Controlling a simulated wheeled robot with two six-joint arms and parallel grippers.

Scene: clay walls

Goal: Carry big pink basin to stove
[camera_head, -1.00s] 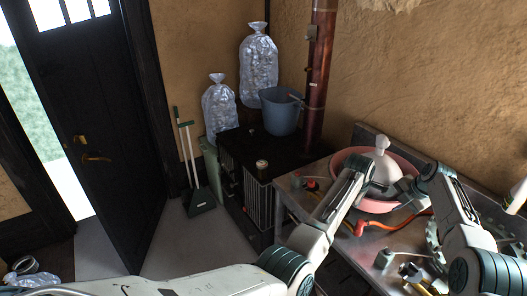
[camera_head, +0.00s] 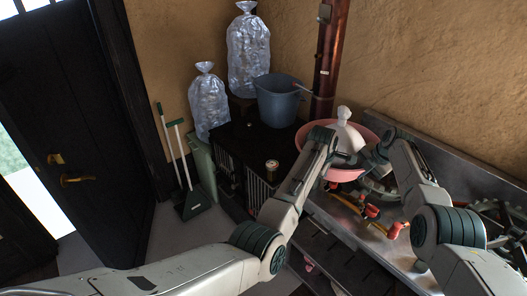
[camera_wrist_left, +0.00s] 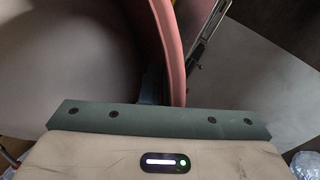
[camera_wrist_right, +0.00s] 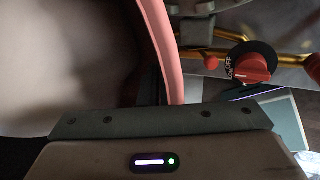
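The big pink basin (camera_head: 345,175) is over the left end of the metal workbench, with a white knobbed object (camera_head: 344,130) inside it. My left gripper (camera_head: 342,158) and right gripper (camera_head: 371,162) are at its near side. The basin's rim runs into the left gripper in the left wrist view (camera_wrist_left: 178,60) and into the right gripper in the right wrist view (camera_wrist_right: 165,45). Both look shut on it, though the fingertips are hidden. The black stove (camera_head: 235,143) stands left of the basin, in the corner by the reddish pipe (camera_head: 329,60).
Filled clear bags (camera_head: 248,52) stand behind. A green dustpan (camera_head: 193,203) is left of it. Red-handled tools (camera_head: 371,211) clutter the workbench (camera_head: 350,228).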

